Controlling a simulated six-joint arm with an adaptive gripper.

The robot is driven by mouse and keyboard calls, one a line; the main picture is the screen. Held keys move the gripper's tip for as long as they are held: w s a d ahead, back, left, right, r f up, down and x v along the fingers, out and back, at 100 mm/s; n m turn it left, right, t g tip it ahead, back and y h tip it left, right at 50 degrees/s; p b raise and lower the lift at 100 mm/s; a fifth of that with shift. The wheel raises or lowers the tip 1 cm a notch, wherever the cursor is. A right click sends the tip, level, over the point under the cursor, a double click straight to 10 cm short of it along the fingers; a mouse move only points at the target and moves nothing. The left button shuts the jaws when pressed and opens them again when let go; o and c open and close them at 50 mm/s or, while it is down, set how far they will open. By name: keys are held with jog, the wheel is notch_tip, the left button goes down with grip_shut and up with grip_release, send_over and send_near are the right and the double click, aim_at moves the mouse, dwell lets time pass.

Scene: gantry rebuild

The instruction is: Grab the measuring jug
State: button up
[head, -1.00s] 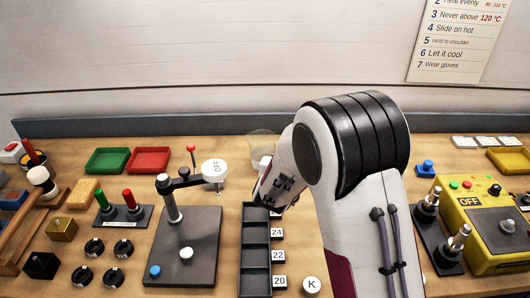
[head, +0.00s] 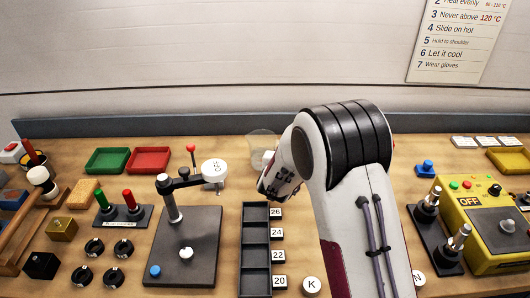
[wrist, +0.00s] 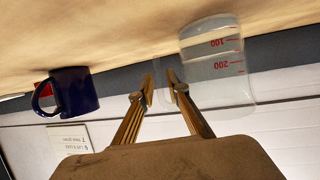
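The measuring jug (head: 262,143) is clear and stands near the back of the bench, partly hidden by my arm in the head view. In the wrist view the jug (wrist: 214,62) appears upside down, with red 100 and 200 marks. My gripper (wrist: 160,86) is open, its two fingers apart with a gap between the tips. In the head view my gripper (head: 277,188) is just in front of the jug.
A dark blue mug (wrist: 74,92) is left of the gripper in the wrist view. In the head view, a lever stand (head: 185,250) and a black slotted tray (head: 256,245) are in front. Green (head: 107,160) and red (head: 148,160) trays lie back left.

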jog(key=shift+c, duration=0.4)
grip_shut()
jog(key=shift+r, duration=0.15)
jog(key=shift+r, duration=4.8)
jog(key=shift+r, duration=0.1)
